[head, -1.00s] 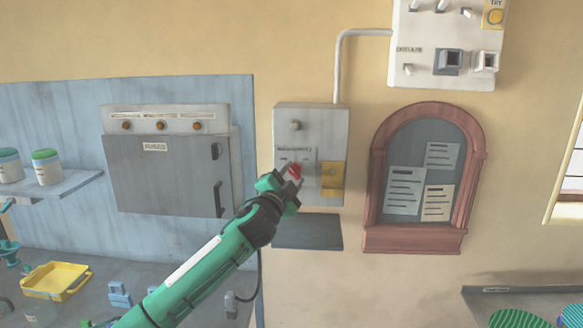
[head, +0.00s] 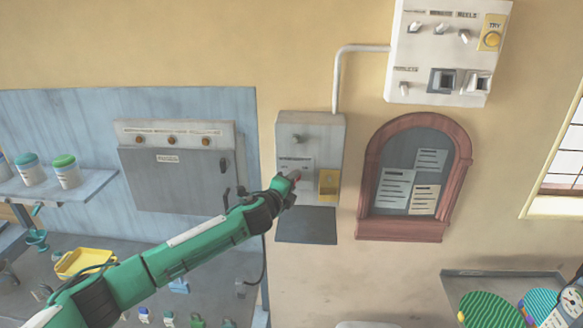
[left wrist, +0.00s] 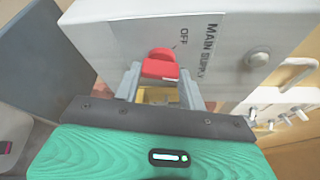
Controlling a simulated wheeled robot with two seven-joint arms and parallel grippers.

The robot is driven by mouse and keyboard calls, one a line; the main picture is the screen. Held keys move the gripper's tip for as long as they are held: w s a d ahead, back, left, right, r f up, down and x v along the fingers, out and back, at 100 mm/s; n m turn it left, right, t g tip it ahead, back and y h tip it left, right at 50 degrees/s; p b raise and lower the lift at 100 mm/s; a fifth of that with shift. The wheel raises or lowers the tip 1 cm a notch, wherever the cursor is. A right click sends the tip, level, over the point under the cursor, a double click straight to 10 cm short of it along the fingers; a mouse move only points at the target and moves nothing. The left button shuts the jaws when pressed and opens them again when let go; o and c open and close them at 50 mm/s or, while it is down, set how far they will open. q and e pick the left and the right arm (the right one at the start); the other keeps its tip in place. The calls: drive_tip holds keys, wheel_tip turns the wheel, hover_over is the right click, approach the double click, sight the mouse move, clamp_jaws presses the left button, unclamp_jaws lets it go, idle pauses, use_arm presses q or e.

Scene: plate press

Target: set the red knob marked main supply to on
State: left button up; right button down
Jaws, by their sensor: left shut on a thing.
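The red knob (left wrist: 161,66) sits on the front of a grey switch box (head: 327,135). In the left wrist view the words MAIN SUPPLY and OFF are printed beside it; I see no ON mark. My left gripper (left wrist: 160,88) is shut on the knob, with one grey finger on each side. In the head view the left gripper (head: 288,184) is at the lower left of the box face and hides most of the knob; a little red (head: 295,175) shows. Which mark the knob points to is unclear. My right gripper is not in view.
A yellow part (head: 329,184) sits right beside the gripper on the box. A dark panel (head: 306,225) is below. A grey cabinet (head: 175,175) stands left, an arched notice board (head: 370,215) right, a white switch panel (head: 420,80) above right.

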use_arm(q)
drive_tip(key=shift+d+m+g+y+p, duration=0.1)
drive_tip(key=shift+m+g+y+p, duration=0.35)
drive_tip(key=shift+m+p, duration=0.5)
drive_tip(key=shift+d+m+g+y+p, duration=0.1)
drive_tip(key=shift+m+g+y+p, duration=0.15)
drive_tip(key=shift+m+y+p, duration=0.7)
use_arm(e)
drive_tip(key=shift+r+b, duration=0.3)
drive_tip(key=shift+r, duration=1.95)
use_arm(q)
drive_tip(key=shift+a+m+h, duration=0.1)
drive_tip(key=shift+m+h, duration=0.2)
drive_tip(key=shift+m, duration=0.2)
drive_tip(key=o, duration=1)
drive_tip(key=shift+r, duration=0.1)
